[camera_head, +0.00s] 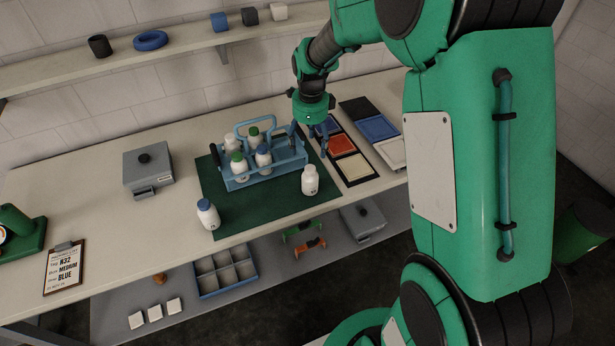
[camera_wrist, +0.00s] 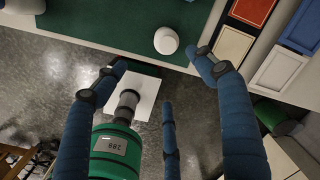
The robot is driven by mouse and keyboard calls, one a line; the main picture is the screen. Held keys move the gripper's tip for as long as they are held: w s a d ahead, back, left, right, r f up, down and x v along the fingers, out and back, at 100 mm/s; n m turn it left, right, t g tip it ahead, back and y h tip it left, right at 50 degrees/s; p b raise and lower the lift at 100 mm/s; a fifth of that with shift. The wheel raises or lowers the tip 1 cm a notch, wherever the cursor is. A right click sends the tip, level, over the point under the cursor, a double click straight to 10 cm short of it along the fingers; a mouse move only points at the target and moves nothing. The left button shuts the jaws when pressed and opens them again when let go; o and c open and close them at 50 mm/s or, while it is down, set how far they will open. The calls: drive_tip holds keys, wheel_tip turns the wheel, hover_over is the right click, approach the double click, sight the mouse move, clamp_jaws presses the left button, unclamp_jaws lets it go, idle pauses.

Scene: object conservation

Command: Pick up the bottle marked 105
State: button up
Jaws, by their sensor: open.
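A white-capped bottle (camera_head: 310,181) stands upright on the green mat (camera_head: 225,222), near its right front corner. It also shows from above in the wrist view (camera_wrist: 166,40). A blue-capped bottle (camera_head: 207,215) stands at the mat's left front edge. A blue carrier (camera_head: 240,183) on the mat holds several bottles with green, blue and white caps. The markings are too small to read, so I cannot tell which bottle is 105. My gripper (camera_head: 309,141) is open and empty above the carrier's right end. In the wrist view my gripper's fingers (camera_wrist: 160,68) are spread, apart from the white-capped bottle.
Colored trays (camera_head: 341,144) lie right of the mat. A grey box (camera_head: 148,174) and a clipboard (camera_head: 65,267) are on the bench to the left. A wall shelf (camera_head: 180,42) runs behind. A lower shelf holds a divided tray (camera_head: 224,273). Bench left of the mat is partly clear.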

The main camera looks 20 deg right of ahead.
sight(310, 175)
drive_tip(key=f+m, duration=0.1)
drive_tip(key=w+d+f+m, duration=0.1)
drive_tip(key=f, duration=0.1)
drive_tip(key=w+f, duration=0.1)
drive_tip(key=shift+d+f+m+g+p, duration=0.2)
drive_tip(key=shift+m+g+p, duration=0.1)
drive_tip(key=shift+m, duration=0.1)
drive_tip(key=shift+f, duration=4.3)
drive_tip(key=shift+w+f, duration=0.15)
drive_tip(key=shift+f, duration=2.45)
drive_tip(key=shift+c, duration=0.3)
